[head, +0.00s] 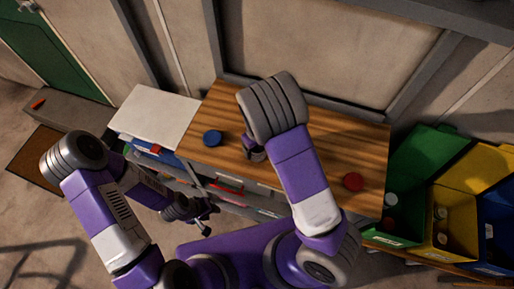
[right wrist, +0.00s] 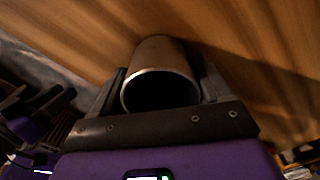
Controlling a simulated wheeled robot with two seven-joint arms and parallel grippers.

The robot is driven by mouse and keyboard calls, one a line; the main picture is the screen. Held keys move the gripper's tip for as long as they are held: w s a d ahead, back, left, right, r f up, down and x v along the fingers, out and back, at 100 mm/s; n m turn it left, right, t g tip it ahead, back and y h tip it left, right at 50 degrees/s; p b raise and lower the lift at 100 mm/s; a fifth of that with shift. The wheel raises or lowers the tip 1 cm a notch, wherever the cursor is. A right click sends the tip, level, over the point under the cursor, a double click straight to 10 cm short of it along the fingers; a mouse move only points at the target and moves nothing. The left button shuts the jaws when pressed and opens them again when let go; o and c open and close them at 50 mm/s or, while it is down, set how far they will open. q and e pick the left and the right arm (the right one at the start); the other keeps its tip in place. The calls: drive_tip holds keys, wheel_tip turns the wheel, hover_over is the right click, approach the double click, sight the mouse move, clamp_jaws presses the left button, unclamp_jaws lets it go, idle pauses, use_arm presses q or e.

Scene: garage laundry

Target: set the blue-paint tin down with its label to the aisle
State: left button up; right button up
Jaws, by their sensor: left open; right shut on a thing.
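My right gripper (right wrist: 160,108) is shut on a grey metal tin (right wrist: 158,60), whose rim and dark round end face the right wrist camera. The tin (head: 258,156) is small and mostly hidden by my right arm in the head view, over the wooden bench. No label or blue paint shows on it, so I cannot tell which way a label faces or whether it touches the bench. A round blue thing (head: 212,138) stands on the bench left of my right gripper (head: 254,150). My left gripper (head: 207,214) is open and empty in front of the bench.
The wooden bench top (head: 330,140) has a round red thing (head: 353,181) at right. A white-topped unit (head: 155,113) adjoins its left end. Green (head: 425,160), yellow (head: 475,180) and blue bins with bottles stand at right. A wall rises behind the bench.

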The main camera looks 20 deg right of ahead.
drive_tip(key=shift+f, duration=0.15)
drive_tip(key=o, duration=1.2)
wheel_tip(320, 180, up, 12)
drive_tip(key=p, duration=0.3)
drive_tip(key=shift+r, duration=0.2)
